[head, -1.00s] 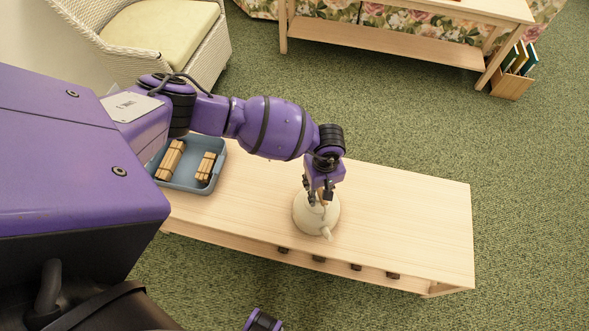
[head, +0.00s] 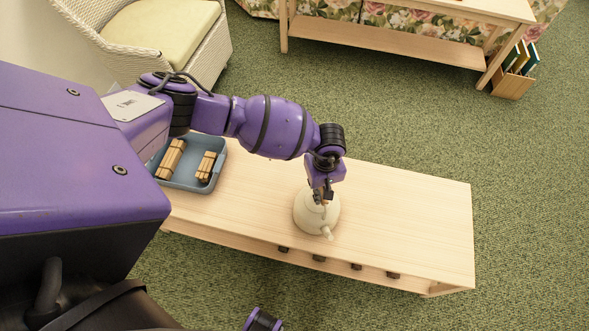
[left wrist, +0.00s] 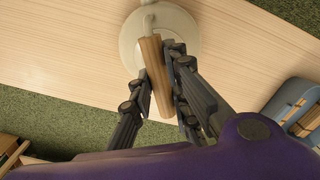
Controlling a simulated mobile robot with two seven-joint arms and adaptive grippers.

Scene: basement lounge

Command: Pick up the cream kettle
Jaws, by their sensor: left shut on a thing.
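The cream kettle (head: 312,218) stands upright on the light wooden table, with its spout toward the front. In the left wrist view its round cream body (left wrist: 188,42) shows at the top, with a wooden handle (left wrist: 155,72) across it. My left gripper (head: 321,197) is above the kettle, its fingers shut on the handle, one on each side of the wood in the left wrist view (left wrist: 158,78). The fingers partly hide the kettle's top in the head view. My right gripper is not in view.
The table (head: 410,220) is bare to the right of the kettle. A blue-grey tray (head: 219,160) with wooden bundles stands at the table's left end. A wicker chair (head: 215,50), a second table (head: 400,43) and a book holder (head: 512,86) stand farther back on green carpet.

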